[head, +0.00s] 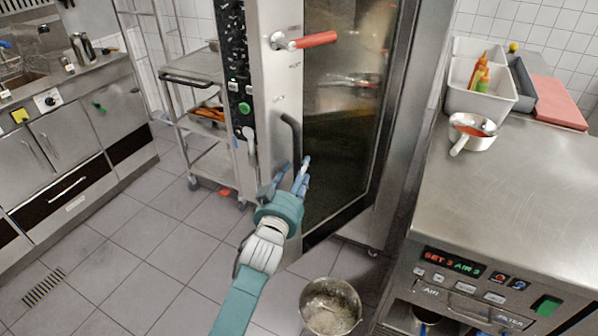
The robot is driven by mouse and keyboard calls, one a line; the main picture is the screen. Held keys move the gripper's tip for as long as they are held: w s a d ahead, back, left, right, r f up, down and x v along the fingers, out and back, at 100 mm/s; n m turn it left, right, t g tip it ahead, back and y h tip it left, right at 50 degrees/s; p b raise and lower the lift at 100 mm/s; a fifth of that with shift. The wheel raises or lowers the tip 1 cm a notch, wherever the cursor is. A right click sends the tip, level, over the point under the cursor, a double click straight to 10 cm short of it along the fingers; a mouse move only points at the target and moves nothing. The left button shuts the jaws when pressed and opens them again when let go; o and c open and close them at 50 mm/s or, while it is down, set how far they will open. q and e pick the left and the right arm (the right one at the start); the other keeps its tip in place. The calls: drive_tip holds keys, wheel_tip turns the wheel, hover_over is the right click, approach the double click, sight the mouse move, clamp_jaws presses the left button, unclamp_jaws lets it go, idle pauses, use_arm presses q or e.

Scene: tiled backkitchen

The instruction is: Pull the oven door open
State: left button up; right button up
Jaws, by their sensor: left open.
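The oven (270,75) is a tall steel unit with a black control panel on its left side. A dark curved handle (290,130) stands upright near the door's left edge. My left gripper (294,165) is open, with its blue fingers pointing up at the lower end of this handle. The handle's lower end shows between the fingertips; I cannot tell whether they touch it. My right gripper is not in view.
A red-gripped lever (305,41) sticks out higher on the oven. A metal pot (330,306) stands on the floor before the door. A steel counter (500,200) is at right, a wheeled rack (212,165) at left.

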use_arm(q)
drive_tip(key=s+a, duration=0.2)
drive_tip(key=s, duration=1)
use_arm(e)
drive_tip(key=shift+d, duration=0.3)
use_arm(q)
drive_tip(key=shift+w+r, duration=0.1)
